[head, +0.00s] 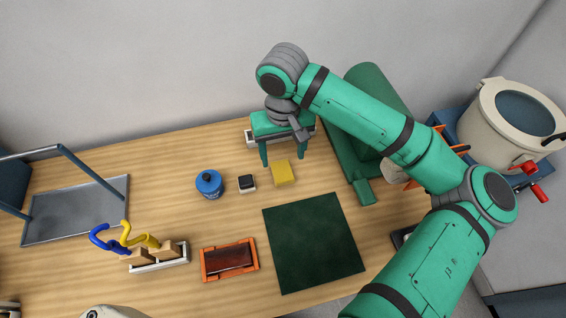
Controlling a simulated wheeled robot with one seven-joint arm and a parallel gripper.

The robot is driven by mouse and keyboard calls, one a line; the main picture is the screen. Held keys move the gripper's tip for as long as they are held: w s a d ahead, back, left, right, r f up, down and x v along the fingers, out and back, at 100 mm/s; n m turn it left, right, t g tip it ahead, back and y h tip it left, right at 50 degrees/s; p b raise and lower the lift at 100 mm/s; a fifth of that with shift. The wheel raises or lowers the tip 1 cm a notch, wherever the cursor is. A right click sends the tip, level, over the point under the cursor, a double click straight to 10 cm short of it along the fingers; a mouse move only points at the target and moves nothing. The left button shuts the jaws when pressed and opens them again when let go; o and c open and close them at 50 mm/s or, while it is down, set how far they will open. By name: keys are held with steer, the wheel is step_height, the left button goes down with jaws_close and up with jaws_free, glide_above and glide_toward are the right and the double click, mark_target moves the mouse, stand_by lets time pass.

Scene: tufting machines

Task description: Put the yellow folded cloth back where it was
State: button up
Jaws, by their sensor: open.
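The yellow folded cloth (283,173) lies on the wooden table, behind the dark green mat and right of a small dark block. My gripper (279,161) is above the back of the table, fingers pointing down and spread apart.
Left of the cloth are a small dark block (246,183) and a blue-lidded jar (209,184). The dark green mat (314,243) is bare. An orange tray (229,260) sits left of it. A green machine (377,95) stands at right behind my arm.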

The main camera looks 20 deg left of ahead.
step_height(320, 180, up, 3)
steer(key=shift+r, duration=0.1)
stand_by(0.7)
